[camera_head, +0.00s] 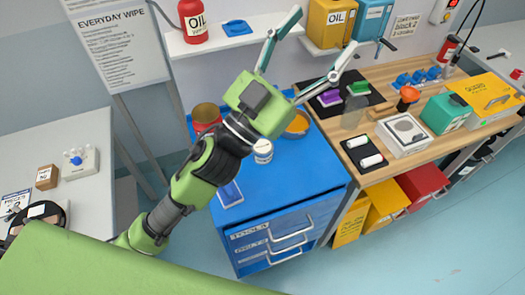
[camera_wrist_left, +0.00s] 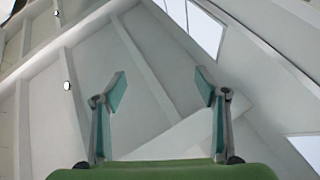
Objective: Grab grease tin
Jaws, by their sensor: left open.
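A small white tin with dark lettering (camera_head: 263,150) stands on the blue tool cabinet (camera_head: 325,172), partly hidden by my left arm; it looks like the grease tin, but its lettering is too small to read. My left gripper (camera_head: 326,28) is open and empty, raised well above the cabinet with its fingers pointing to the upper right, away from the tin. The left wrist view shows its two teal-tipped fingers (camera_wrist_left: 161,88) spread apart against a pale ceiling and walls. My right gripper is not in view.
A red tin (camera_head: 205,118) and an orange round container (camera_head: 297,124) share the cabinet top with a blue-framed item (camera_head: 229,194). A shelf above holds a red oil can (camera_head: 193,20). The wooden bench (camera_head: 345,128) on the right is crowded. The cabinet's front right top is clear.

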